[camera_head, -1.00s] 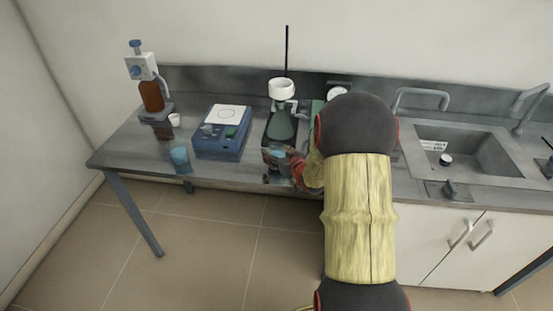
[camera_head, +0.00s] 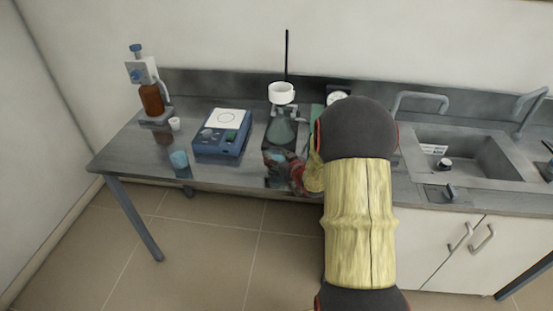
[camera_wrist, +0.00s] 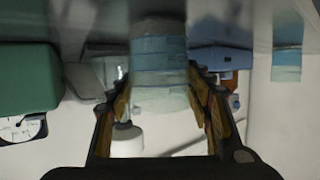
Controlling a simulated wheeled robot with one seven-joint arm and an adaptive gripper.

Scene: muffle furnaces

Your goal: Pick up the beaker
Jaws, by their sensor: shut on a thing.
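A clear beaker with pale blue liquid (camera_wrist: 160,65) sits between the fingers of my gripper (camera_wrist: 162,100) in the wrist view, which shows the scene upside down. My gripper is shut on it. In the head view my gripper (camera_head: 277,160) is at the front edge of the bench, in front of the flask; the held beaker is a small bluish patch there, partly hidden by the fingers. I cannot tell whether its base touches the bench. A second blue vessel (camera_head: 179,160) stands at the left front of the bench.
A flask with a white funnel (camera_head: 282,92) stands just behind my gripper. A blue instrument (camera_head: 221,140) is to its left. A brown bottle dispenser (camera_head: 151,97) stands at the far left, beside a small white cup (camera_head: 174,123). A sink (camera_head: 468,155) lies right.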

